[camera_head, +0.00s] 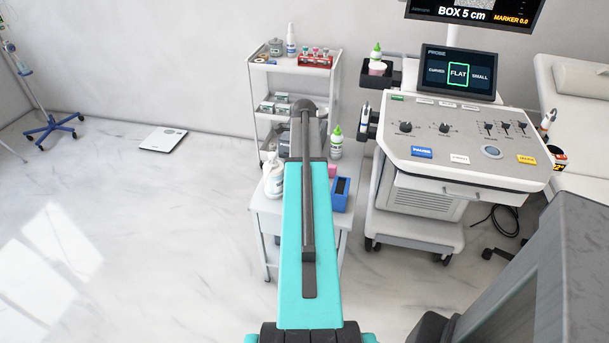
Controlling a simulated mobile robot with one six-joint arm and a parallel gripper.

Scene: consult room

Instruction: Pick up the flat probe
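The ultrasound cart (440,165) stands right of centre. Its small screen (458,74) lists CURVED, FLAT and SMALL under PROBE, with FLAT framed in green. A slim probe-like thing (366,108) stands upright in a dark holder at the cart's left side. Another, pale with a dark part (547,122), stands at its right side. I cannot tell which one is the flat probe. My teal arm reaches up the middle of the view and hides part of the side table. My gripper's fingers do not show.
A white side table (268,207) with a pump bottle (273,177), a green-capped bottle (336,142) and a blue box (341,193) stands around my arm. A shelf trolley (262,66) is behind. An exam bed (580,125) is at right. The floor at left is mostly clear.

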